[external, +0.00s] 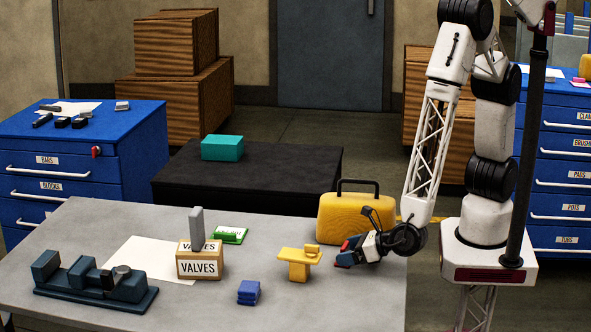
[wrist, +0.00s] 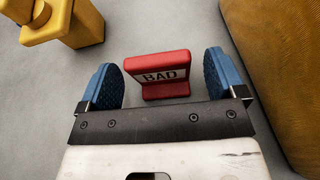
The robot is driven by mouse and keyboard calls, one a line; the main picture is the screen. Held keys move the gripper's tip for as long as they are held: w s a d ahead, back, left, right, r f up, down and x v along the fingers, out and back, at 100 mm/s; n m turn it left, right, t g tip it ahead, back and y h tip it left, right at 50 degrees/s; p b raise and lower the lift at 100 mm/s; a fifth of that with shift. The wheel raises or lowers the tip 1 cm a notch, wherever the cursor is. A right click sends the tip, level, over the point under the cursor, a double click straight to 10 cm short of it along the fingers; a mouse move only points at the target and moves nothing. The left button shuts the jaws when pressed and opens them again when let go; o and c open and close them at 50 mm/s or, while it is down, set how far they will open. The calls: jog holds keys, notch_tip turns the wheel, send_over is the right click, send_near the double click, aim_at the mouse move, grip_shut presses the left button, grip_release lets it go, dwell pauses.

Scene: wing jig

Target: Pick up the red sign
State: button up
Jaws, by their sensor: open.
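The red sign (wrist: 160,66) stands upright on the grey table in the wrist view, with a white panel reading BAD and a red base. My gripper (wrist: 162,76) is open, with one blue finger pad on each side of the sign. I see gaps between the pads and the sign, and nothing is held. In the external view my gripper (external: 357,247) is low over the right part of the table. A little red shows by its fingers, but most of the sign is hidden there.
A yellow block-like part (external: 299,262) stands left of my gripper. A yellow case (external: 338,218) with a dark handle stands close behind it. A VALVES box (external: 200,266), a blue block (external: 248,292), a green item (external: 231,236) and a dark vise (external: 95,282) are farther left.

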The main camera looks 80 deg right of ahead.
aim_at(345, 245)
jog(key=shift+w+d+f, duration=0.1)
jog(key=shift+w+f, duration=0.15)
jog(key=shift+w, duration=0.35)
jog(key=c, duration=1)
jog(key=shift+r, duration=0.1)
jog(key=shift+r, duration=5.2)
